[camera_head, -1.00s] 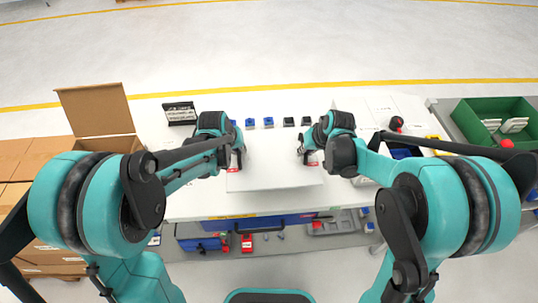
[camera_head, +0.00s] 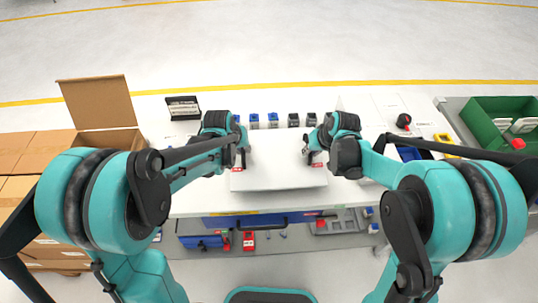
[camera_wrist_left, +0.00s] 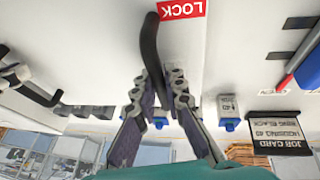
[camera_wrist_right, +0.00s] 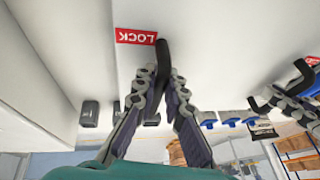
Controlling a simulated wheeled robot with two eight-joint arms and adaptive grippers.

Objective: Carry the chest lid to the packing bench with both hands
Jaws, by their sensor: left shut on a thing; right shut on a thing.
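The chest lid (camera_head: 282,177) is a flat pale panel with red LOCK labels and black handles, in front of me in the head view. My left gripper (camera_head: 243,158) is shut on the lid's left black handle, and the left wrist view shows this handle (camera_wrist_left: 149,45) between the fingers. My right gripper (camera_head: 308,156) is shut on the other handle, which shows in the right wrist view (camera_wrist_right: 163,55). The packing bench (camera_head: 190,202), white-topped, lies below the lid. The lid looks roughly level; its gap to the bench top is hard to tell.
Several small blue and grey fixtures (camera_head: 272,120) line the bench's far side. A black job card stand (camera_head: 183,107) is at back left, an open cardboard box (camera_head: 100,103) further left. A green crate (camera_head: 490,118) stands at right. A blue drawer and bins are below the bench front.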

